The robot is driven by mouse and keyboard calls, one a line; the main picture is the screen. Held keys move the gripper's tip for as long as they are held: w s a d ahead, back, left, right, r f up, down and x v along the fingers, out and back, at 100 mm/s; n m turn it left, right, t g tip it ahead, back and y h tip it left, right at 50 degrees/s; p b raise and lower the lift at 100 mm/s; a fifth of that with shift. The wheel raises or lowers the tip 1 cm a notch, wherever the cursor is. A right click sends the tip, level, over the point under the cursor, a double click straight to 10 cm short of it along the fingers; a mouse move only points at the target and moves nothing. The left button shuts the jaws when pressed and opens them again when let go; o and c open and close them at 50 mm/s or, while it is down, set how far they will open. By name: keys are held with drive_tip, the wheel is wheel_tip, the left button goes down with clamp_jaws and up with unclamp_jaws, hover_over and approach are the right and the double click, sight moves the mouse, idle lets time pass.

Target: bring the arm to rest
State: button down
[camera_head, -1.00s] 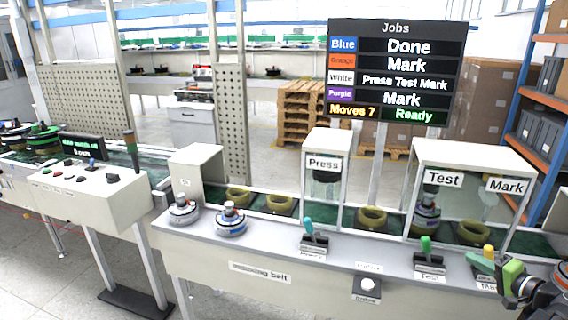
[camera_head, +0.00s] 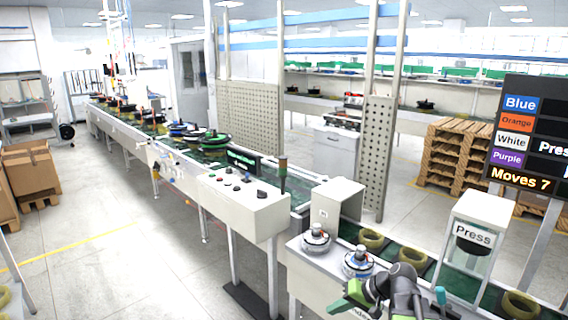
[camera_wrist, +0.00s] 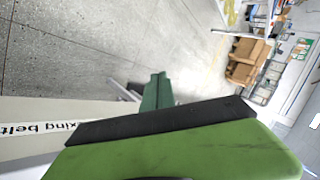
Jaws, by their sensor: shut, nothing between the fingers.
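My gripper (camera_head: 343,301) has green fingers and is shut and empty. In the head view it is at the bottom, in front of the grey workbench, with my dark folded arm to its right. In the wrist view its green finger with a black edge (camera_wrist: 165,122) fills the lower part, over the floor and beside the white bench front with a partly hidden "xing belt" label (camera_wrist: 38,128). Two hub motors, one white (camera_head: 316,238) and one blue-banded (camera_head: 358,261), stand on the bench just behind the gripper, apart from it.
The Press station (camera_head: 473,236) and its teal lever (camera_head: 441,297) are to the right. A control box (camera_head: 240,205) stands left of the bench. The jobs board (camera_head: 530,130) is cut off at the right edge. The floor at left is clear up to cardboard boxes (camera_head: 32,170).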

drive_tip(key=s+a+f+n+g+h+p, duration=0.1)
drive_tip(key=s+a+h, duration=0.15)
drive_tip(key=a, duration=0.25)
drive_tip(key=s+a+f+n+g+h, duration=0.1)
drive_tip(key=s+a+f+n+g, duration=0.15)
drive_tip(key=a, duration=0.25)
drive_tip(key=s+d+f+m+h, duration=0.1)
drive_tip(key=d+h, duration=0.3)
drive_tip(key=d, duration=0.4)
drive_tip(key=shift+s+d+m, duration=0.2)
drive_tip(key=shift+s+m, duration=0.35)
drive_tip(key=shift+m, duration=0.1)
